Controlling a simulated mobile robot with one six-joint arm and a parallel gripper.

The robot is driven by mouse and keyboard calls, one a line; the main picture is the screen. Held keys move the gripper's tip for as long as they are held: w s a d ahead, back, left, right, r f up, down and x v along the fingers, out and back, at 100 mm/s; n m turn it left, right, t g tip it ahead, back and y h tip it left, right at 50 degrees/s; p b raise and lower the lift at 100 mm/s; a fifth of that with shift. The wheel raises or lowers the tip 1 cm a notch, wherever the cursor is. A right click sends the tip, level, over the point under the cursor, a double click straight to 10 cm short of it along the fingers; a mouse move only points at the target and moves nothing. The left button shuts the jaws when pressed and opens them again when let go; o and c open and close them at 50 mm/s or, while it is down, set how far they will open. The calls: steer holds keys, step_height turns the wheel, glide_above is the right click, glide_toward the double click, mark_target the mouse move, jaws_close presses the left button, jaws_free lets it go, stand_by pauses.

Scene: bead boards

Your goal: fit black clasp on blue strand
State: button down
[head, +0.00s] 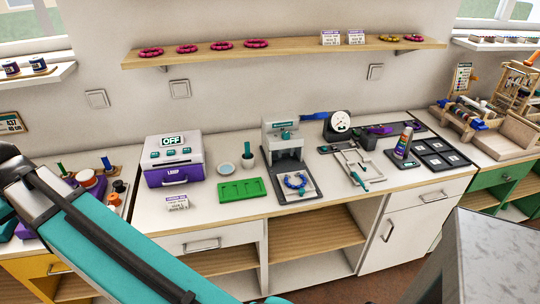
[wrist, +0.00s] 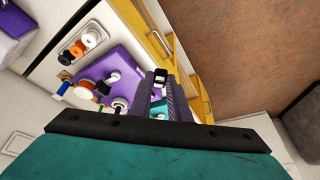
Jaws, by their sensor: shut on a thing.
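The blue strand (head: 295,182) lies as a curved loop of beads on a pale board in front of the grey-and-teal press in the head view. I cannot tell whether its ends meet. In the wrist view my gripper (wrist: 161,82) is shut on a small black piece with a pale spot, which looks like the black clasp (wrist: 160,74). The fingers hide part of it. My gripper is out of sight in the head view, where only my teal arm crosses the lower left. The strand is not in the wrist view, and the gripper is well away from it.
The press (head: 284,143) stands behind the strand. A green tray (head: 242,190) and a purple-and-white box (head: 174,160) marked OFF are to its left. A purple tray (wrist: 112,62) with spools lies below my gripper. A grey block (head: 495,262) fills the lower right.

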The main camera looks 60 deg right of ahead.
steer(key=shift+d, duration=0.1)
steer(key=s+d+f+m+g+h+p, duration=0.1)
steer(key=s+d+f+m+p, duration=0.3)
steer(key=d, duration=0.9)
steer(key=s+d+r+m+g+h+p, duration=0.15)
steer(key=d+m, duration=0.35)
steer(key=d, duration=0.9)
steer(key=s+d+f+m+g+h+p, duration=0.15)
steer(key=s+d+m, duration=0.3)
steer(key=d, duration=0.85)
steer(key=s+d+f+m+g+p, duration=0.2)
steer(key=s+d+m, duration=0.5)
steer(key=s+d, duration=0.6)
steer(key=s+d+f+m+g+y+p, duration=0.1)
steer(key=s+d+f+m+p, duration=0.3)
steer(key=s+d, duration=0.9)
steer(key=s+m+g, duration=0.1)
steer(key=s+m, duration=0.2)
steer(key=s, duration=0.4)
steer(key=shift+d+f+m, duration=0.15)
steer(key=shift+d+m, duration=0.2)
steer(key=shift+d, duration=0.05)
steer(key=shift+f, duration=0.2)
steer(key=shift+f+b, duration=1.35)
steer(key=shift+f, duration=1.55)
